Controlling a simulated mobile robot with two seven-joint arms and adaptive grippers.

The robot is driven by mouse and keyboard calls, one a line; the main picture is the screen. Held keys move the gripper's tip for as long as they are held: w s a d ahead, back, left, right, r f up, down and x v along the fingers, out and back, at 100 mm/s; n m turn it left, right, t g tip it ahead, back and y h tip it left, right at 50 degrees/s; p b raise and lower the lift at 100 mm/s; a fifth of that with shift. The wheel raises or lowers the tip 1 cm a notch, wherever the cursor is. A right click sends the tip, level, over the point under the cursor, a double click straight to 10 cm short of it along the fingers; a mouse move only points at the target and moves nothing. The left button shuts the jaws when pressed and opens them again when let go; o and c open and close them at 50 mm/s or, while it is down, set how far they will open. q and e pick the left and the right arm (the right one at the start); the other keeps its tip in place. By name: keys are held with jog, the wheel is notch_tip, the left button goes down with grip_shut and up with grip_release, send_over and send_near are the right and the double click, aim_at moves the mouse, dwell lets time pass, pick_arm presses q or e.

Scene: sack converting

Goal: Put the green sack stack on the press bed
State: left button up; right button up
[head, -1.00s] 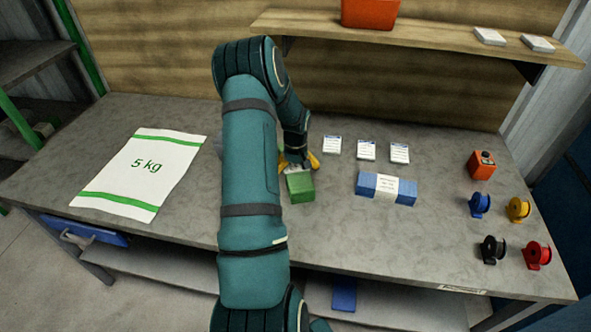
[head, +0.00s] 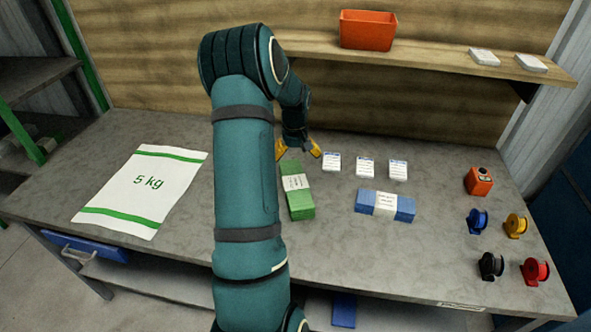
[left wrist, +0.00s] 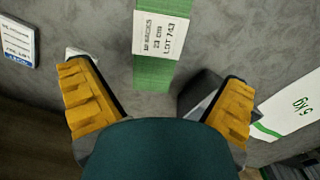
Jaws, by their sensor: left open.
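The green sack stack (head: 297,190), with a white paper band, lies on the bench right of my left forearm. In the left wrist view its green end and printed label (left wrist: 162,36) show ahead of the fingers. My left gripper (head: 299,149) is open and empty, beyond the stack's far end in the head view. In the left wrist view the two yellow fingers (left wrist: 155,85) are spread wide, apart from the stack. A dark grey block (left wrist: 202,92) shows partly behind one finger; I cannot tell whether it belongs to the press. No press bed is clearly visible. My right gripper is not in view.
A blue banded stack (head: 385,205) lies to the right, with three white cards (head: 365,168) behind it. A white 5 kg sack (head: 145,190) lies at left. Several coloured spools (head: 478,221) and an orange box (head: 479,181) stand at right. A shelf (head: 420,55) overhangs the back.

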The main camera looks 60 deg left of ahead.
aim_at(295, 182)
pick_arm(q)
jog(key=shift+h, duration=0.8)
jog(key=f+b, duration=0.1)
jog(key=f, duration=0.1)
jog(key=f+b, duration=0.1)
jog(key=f, duration=0.1)
jog(key=a+f+b, duration=0.1)
jog(key=f, duration=0.1)
jog(key=shift+w+f, duration=0.1)
jog(key=shift+w, duration=0.15)
jog(key=f, duration=0.2)
jog(key=d+f+b, duration=0.1)
jog(key=f, duration=0.2)
jog(key=shift+s+b, duration=0.2)
jog(key=shift+b, duration=0.1)
jog(key=shift+r, duration=0.1)
jog(key=c, duration=1.1)
